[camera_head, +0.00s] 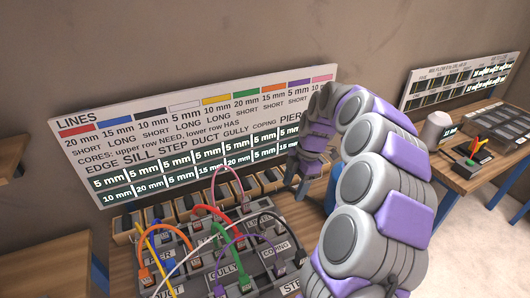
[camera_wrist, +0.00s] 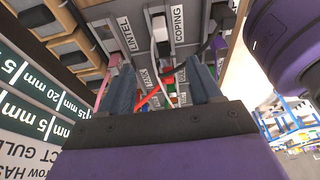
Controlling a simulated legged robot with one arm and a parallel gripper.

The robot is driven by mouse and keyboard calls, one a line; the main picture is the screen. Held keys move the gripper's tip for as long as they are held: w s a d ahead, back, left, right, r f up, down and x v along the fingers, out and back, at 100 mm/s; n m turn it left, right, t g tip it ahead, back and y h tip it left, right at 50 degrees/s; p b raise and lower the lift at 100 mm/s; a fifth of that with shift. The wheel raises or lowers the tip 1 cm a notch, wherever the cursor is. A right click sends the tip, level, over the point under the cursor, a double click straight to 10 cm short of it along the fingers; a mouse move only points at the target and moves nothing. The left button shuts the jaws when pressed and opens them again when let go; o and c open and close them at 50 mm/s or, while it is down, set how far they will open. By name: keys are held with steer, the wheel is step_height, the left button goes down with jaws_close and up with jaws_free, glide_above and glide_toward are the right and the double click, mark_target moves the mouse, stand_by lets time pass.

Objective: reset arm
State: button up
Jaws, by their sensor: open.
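My arm, grey and purple, rises on the right of the head view and bends over toward the board. My gripper (camera_head: 305,178) hangs in front of the right part of the lines board, its fingers hard to make out there. In the wrist view my gripper (camera_wrist: 163,90) shows two blue-grey fingers spread apart with nothing held between them. Beyond the fingers is the grey patch panel (camera_wrist: 190,12) with LINTEL and COPING labels and coloured cables. The panel's front part (camera_head: 195,272) also shows in the head view, partly behind my arm.
The lines board (camera_head: 180,130) stands behind the panel, with a row of tan boxes (camera_head: 125,225) before it. Coloured cables (camera_head: 225,215) arch above the panel. At right, another table holds a white canister (camera_head: 436,130) and a grey tray (camera_head: 495,135). A wooden shelf (camera_head: 10,155) is at left.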

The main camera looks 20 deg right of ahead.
steer(key=s+a+r+m+h, duration=0.1)
steer(key=s+a+r+m, duration=0.2)
steer(key=s+a, duration=0.4)
steer(key=s+a+r+m, duration=0.4)
steer(key=s+a, duration=0.2)
steer(key=a, duration=0.2)
steer(key=s+a+f+m+h, duration=0.1)
steer(key=s+m, duration=0.4)
steer(key=s, duration=0.4)
steer(key=s+a+f+m+g+h, duration=0.1)
steer(key=s+a+f+m, duration=0.1)
steer(key=s+m, duration=0.4)
steer(key=s, duration=0.4)
steer(key=shift+s+f+g, duration=0.2)
steer(key=shift+f+g, duration=0.05)
steer(key=shift+g, duration=0.05)
